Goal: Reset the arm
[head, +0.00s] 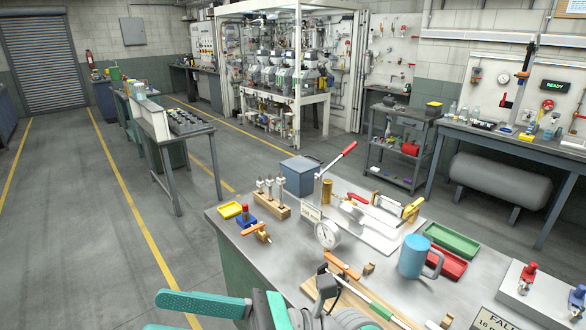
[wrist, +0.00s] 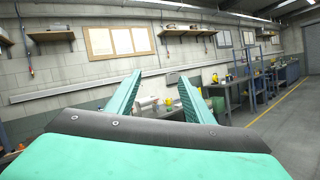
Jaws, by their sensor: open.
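My gripper (head: 156,312) shows at the bottom of the head view, with teal fingers pointing left, beyond the left edge of the workbench (head: 226,222). Its lower finger is partly cut off by the picture's edge. In the wrist view my gripper (wrist: 159,76) has its two ribbed teal fingers well apart. Nothing is between them, only the far wall and distant benches. It touches nothing that I can see.
The workbench holds a blue mug (head: 412,256), a pressure gauge (head: 327,234), a red tray (head: 446,263), a green tray (head: 452,240) and a blue-grey box (head: 299,176). Open grey floor (head: 75,220) lies to the left, marked by yellow lines.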

